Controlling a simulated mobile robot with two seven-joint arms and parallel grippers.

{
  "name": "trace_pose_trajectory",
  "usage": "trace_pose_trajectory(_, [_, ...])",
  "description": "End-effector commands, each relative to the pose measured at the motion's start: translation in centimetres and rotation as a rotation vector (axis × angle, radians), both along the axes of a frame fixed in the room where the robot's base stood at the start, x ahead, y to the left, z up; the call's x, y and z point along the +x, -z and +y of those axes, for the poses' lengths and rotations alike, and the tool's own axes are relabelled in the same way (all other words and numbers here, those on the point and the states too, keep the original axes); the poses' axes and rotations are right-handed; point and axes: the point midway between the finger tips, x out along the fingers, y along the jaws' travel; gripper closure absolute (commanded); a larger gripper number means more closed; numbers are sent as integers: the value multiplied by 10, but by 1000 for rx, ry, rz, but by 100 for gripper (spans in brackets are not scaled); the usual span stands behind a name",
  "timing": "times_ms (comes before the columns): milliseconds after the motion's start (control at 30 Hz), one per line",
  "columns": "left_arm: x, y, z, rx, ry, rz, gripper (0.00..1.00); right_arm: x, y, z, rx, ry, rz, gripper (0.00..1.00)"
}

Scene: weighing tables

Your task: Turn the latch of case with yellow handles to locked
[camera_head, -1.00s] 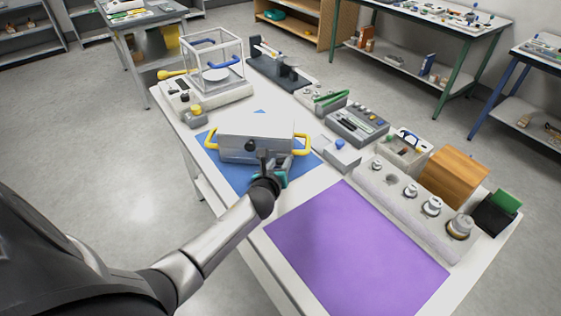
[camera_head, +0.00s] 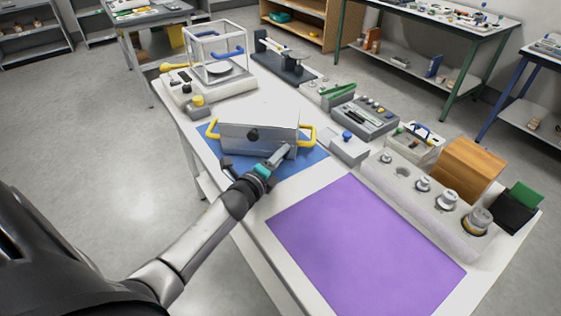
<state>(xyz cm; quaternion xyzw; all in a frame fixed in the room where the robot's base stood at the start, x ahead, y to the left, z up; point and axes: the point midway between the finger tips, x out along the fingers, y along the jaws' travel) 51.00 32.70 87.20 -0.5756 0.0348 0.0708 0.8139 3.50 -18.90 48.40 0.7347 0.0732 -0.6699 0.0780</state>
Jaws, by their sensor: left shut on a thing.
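My left gripper (camera_head: 280,156) is in front of the case's near side, right of and below the knob, and is shut on the latch. The fingers hide the latch, so its angle cannot be read. My right gripper is not in view.
A purple mat (camera_head: 365,245) lies clear on the near table. A balance with a glass shield (camera_head: 215,88) stands behind the case at left. A small grey box with a blue knob (camera_head: 347,146) sits close to the right. Weights in a pale block (camera_head: 425,195) line the right edge.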

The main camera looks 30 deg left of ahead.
Motion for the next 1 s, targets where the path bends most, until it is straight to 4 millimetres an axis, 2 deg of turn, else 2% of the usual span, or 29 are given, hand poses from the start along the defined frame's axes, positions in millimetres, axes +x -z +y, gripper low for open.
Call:
trace_pose_trajectory(100, [0, 5, 1, -76, -3, -35, 100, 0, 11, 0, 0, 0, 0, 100])
trace_pose_trajectory(333, [0, 5, 1, -178, -2, -84, 100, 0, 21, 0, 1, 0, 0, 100])
trace_pose_trajectory(1000, [0, 4, 1, -230, -1, -109, 100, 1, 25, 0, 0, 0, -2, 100])
